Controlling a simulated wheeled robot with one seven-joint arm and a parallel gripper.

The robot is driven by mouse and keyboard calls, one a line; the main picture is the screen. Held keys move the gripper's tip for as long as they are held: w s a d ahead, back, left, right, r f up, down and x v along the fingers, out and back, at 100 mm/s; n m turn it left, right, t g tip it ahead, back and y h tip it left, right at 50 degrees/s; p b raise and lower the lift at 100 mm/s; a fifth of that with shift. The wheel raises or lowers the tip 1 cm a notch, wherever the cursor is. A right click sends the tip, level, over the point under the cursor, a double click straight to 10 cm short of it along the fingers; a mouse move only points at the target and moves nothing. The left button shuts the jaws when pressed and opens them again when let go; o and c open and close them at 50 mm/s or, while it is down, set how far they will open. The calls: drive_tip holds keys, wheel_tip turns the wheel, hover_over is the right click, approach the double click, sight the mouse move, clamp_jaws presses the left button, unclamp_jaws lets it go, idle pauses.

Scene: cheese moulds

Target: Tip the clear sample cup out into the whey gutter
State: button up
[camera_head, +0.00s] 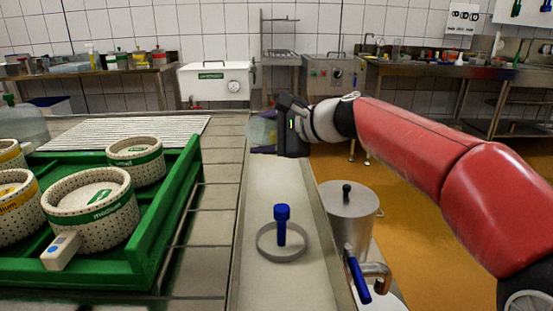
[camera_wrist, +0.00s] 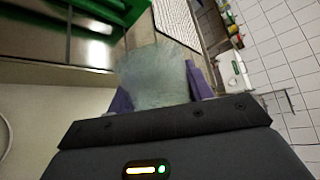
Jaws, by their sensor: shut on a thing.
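My gripper (camera_head: 264,132) is shut on the clear sample cup (camera_head: 262,131), with its purple fingers on either side of the cup. The cup also shows in the wrist view (camera_wrist: 155,77), see-through and pale green-grey, between the fingers. In the head view the gripper and cup are over the far part of the whey gutter (camera_head: 267,191), a long pale trough running away from me. The cup looks tilted on its side, but its mouth is hard to make out. I cannot tell whether anything is inside it.
A blue-handled fitting with a ring (camera_head: 282,232) stands in the near gutter. A lidded steel pot (camera_head: 350,212) is right of the gutter. On the left, a green tray (camera_head: 160,235) holds several perforated moulds, with a ribbed white mat (camera_head: 130,133) behind it.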

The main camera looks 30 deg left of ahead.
drive_tip(key=shift+w+d+r+m+g+y, duration=0.15)
drive_tip(key=shift+w+m+g, duration=0.2)
drive_tip(key=shift+m, duration=0.2)
drive_tip(key=shift+w+d+r+m+g+y, duration=0.15)
drive_tip(key=shift+w+m+g, duration=0.15)
drive_tip(key=shift+m, duration=0.25)
idle(1.8)
